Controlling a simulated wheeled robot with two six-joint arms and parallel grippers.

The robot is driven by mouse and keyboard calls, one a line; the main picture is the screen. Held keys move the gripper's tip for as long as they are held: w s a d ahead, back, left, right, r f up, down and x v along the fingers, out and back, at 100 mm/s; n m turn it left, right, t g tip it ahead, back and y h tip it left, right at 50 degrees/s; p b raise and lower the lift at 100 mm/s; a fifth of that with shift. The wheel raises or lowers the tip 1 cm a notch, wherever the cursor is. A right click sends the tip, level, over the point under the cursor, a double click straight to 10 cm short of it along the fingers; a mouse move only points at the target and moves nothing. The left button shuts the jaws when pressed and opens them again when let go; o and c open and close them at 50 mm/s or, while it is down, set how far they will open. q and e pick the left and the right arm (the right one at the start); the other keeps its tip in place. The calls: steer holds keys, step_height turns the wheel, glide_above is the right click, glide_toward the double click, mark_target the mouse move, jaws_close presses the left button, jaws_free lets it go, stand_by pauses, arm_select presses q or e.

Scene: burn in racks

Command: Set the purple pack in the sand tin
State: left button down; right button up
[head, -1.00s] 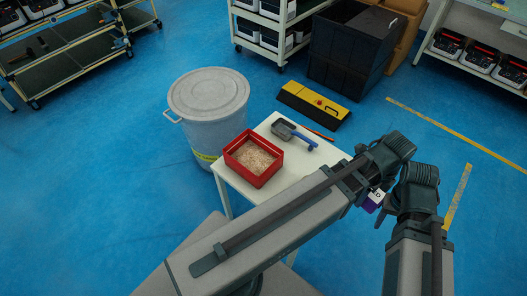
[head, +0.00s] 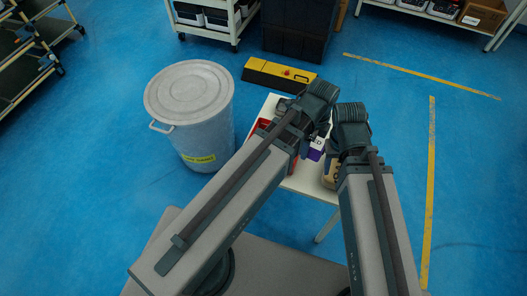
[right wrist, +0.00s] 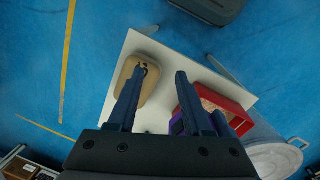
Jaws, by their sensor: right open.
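The purple pack (head: 316,148), with a white label, hangs just under my left wrist in the head view. My left gripper (head: 307,147) is mostly hidden by its own arm and appears shut on the pack. A purple part of the pack (right wrist: 177,125) also shows in the right wrist view, beside the red sand tin (right wrist: 242,121). The tin stands on the white table, its sand partly visible there. In the head view my left arm covers most of the tin (head: 263,123). My right gripper (right wrist: 160,72) is open and empty above the table.
A tan case (right wrist: 150,88) lies on the white table (right wrist: 145,45), below my right gripper's left finger. A grey lidded bin (head: 190,115) stands left of the table. A yellow and black box (head: 280,74) lies on the blue floor behind it.

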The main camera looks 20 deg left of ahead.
arm_select(q)
steer(key=w+a+f+n+b, duration=0.2)
steer(key=w+a+f+b, duration=0.7)
steer(key=a+f+b, duration=0.3)
steer(key=f+b, duration=0.1)
steer(key=f, duration=0.1)
steer(key=f+b, duration=0.2)
steer(key=a+f+b, duration=0.1)
steer(key=f+b, duration=0.1)
step_height(320, 180, down, 4)
steer(key=b, duration=0.4)
steer(key=shift+r, duration=0.2)
